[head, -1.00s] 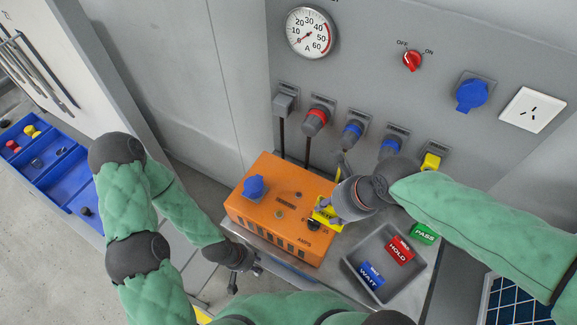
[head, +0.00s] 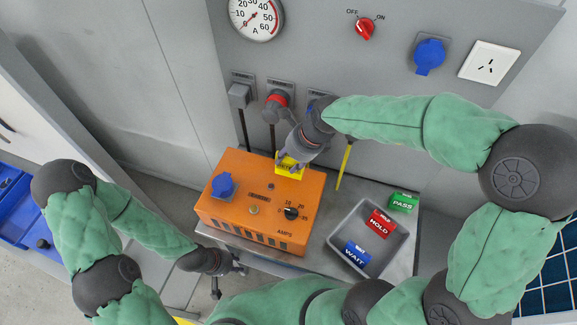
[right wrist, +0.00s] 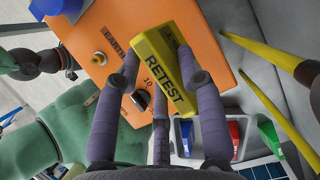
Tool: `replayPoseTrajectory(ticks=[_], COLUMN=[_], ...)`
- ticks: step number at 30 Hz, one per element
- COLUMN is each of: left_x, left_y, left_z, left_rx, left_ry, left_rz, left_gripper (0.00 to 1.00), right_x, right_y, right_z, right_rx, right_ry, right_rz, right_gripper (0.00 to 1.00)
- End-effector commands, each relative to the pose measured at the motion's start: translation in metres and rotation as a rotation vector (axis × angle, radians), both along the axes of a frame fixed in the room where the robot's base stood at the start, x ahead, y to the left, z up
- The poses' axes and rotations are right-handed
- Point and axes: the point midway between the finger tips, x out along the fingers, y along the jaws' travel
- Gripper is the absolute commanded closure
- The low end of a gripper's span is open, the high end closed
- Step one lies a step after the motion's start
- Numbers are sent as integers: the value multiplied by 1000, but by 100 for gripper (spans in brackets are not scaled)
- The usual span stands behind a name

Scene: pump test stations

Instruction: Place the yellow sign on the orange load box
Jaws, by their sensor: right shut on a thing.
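The yellow sign (head: 290,167), marked RETEST, is in my right gripper (head: 291,158). The sign also shows large in the right wrist view (right wrist: 178,75), between the gripper's fingers (right wrist: 163,95). It is at the back right part of the top of the orange load box (head: 235,180). I cannot tell whether it touches the box. The box has a blue socket (head: 222,185), a black dial (head: 291,213) and AMPS lettering. My left gripper (head: 232,277) is in front of the box's front left corner, empty, with its fingers spread.
A grey tray (head: 345,212) right of the box holds blue WAIT (head: 356,253) and red HOLD (head: 380,224) signs. A green PASS sign (head: 403,203) is at its back edge. A panel (head: 330,60) with gauge, switch and plugs stands behind. A yellow cable (head: 345,165) hangs right of the box.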

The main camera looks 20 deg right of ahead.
Motion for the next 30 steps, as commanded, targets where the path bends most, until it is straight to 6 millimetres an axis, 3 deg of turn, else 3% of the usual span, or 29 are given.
replayPoseTrajectory(ticks=[8,15,27,28,30], left_x=[0,0,0,0,0], left_y=[0,0,0,0,0], left_z=[-5,-14,-14,-14,-14], left_rx=[0,0,0,0,0], left_ry=[0,0,0,0,0], left_rz=[0,0,0,0,0], left_gripper=[69,69,69,69,69], right_x=[12,13,14,13,13], right_y=[-1,-1,-1,-1,-1], right_z=[-15,-46,-49,-48,-48], right_rx=[1,1,0,0,0], right_ry=[-1,1,-1,-2,-2], right_rz=[0,-1,0,1,1], right_gripper=[95,95,95,53,38])
